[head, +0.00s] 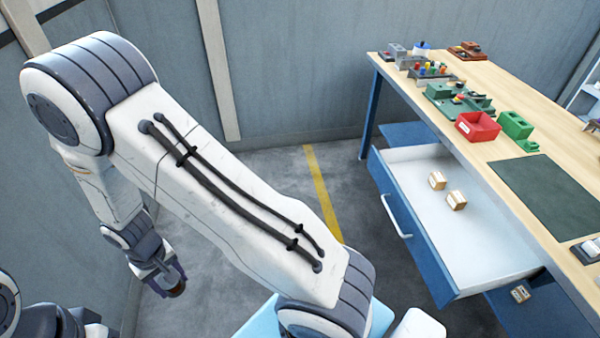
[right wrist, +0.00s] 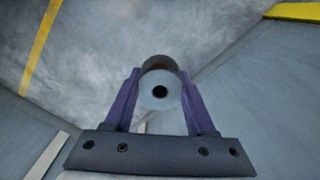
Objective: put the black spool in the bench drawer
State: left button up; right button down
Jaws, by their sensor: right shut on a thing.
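My right gripper (head: 172,284) hangs low at the left of the head view, over the grey floor and far from the bench. It is shut on a spool (head: 177,289), which looks dark with a reddish-brown part there. In the right wrist view the spool (right wrist: 159,92) sits between the purple fingers, showing a pale grey round end with a black hole and copper-brown behind. I cannot confirm that it is black. The bench drawer (head: 480,256) is pulled open, with a white inside, blue front and pale handle. My left gripper is not in view.
Two small cardboard boxes (head: 437,181) lie in the drawer, and its near part is bare. Another box (head: 520,294) is below it. A red bin (head: 478,126), a green holder (head: 516,126) and a dark mat (head: 546,195) are on the bench. Grey walls stand behind.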

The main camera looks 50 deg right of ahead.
aim_at(465, 252)
jog(key=k, duration=0.7)
jog(key=z, duration=1.45)
jog(key=i, duration=0.5)
jog(key=u, duration=0.05)
